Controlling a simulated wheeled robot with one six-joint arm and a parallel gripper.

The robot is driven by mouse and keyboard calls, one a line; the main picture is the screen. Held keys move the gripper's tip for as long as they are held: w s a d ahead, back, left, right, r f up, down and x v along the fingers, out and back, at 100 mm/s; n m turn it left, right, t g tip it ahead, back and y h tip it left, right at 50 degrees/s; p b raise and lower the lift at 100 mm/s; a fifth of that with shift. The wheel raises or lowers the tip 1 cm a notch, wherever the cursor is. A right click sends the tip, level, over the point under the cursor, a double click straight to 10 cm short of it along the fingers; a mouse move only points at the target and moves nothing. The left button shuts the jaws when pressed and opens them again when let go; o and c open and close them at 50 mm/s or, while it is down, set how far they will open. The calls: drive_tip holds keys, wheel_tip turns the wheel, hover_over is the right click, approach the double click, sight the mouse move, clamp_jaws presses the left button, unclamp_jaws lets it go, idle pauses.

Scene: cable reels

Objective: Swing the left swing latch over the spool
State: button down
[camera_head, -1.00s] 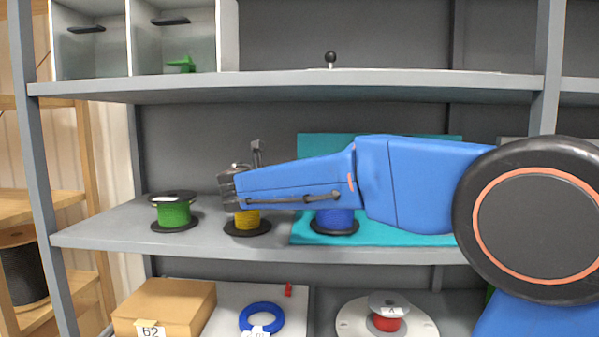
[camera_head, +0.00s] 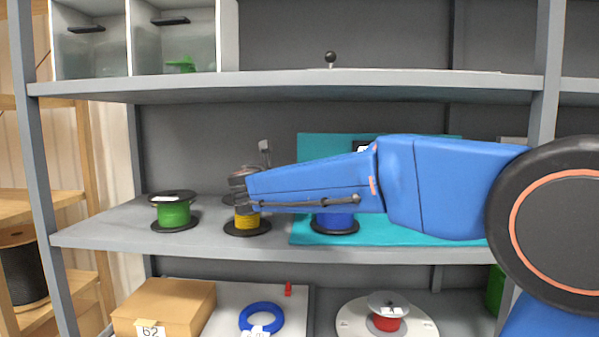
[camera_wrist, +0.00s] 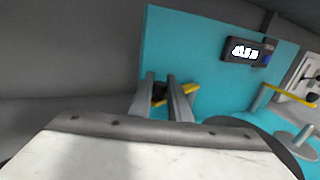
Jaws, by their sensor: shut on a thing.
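In the wrist view my gripper (camera_wrist: 163,98) has its two grey fingers closed around a small black knob (camera_wrist: 159,91). A yellow latch bar (camera_wrist: 191,88) shows beside the fingers, against a teal panel (camera_wrist: 215,95). A second yellow latch bar (camera_wrist: 262,99) stands farther right. In the head view a blue spool (camera_head: 334,222) sits on the teal base, partly hidden behind my arm. My fingers and the left latch are hidden in the head view, and whether the latch lies over the spool cannot be told.
A yellow spool (camera_head: 246,222) and a green spool (camera_head: 174,213) stand on the shelf (camera_head: 120,228) to the left. A dark display (camera_wrist: 246,51) is on the teal panel. The lower shelf holds a cardboard box (camera_head: 165,303), a blue ring (camera_head: 261,317) and a red spool (camera_head: 387,323).

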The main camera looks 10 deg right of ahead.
drive_tip(key=shift+s+d+n+t+y, duration=0.25)
drive_tip(key=shift+s+n+t+y, duration=0.55)
drive_tip(key=shift+y, duration=0.5)
drive_tip(key=shift+s+d+n+t+y, duration=0.25)
drive_tip(key=shift+s+n+t+y, duration=0.35)
drive_tip(key=shift+s+n+y, duration=0.45)
drive_tip(key=shift+w+y, duration=0.15)
drive_tip(key=shift+y, duration=0.1)
drive_tip(key=c, duration=1.7)
unclamp_jaws()
drive_tip(key=shift+o, duration=0.2)
drive_tip(key=v, duration=1.7)
drive_tip(key=shift+a, duration=0.15)
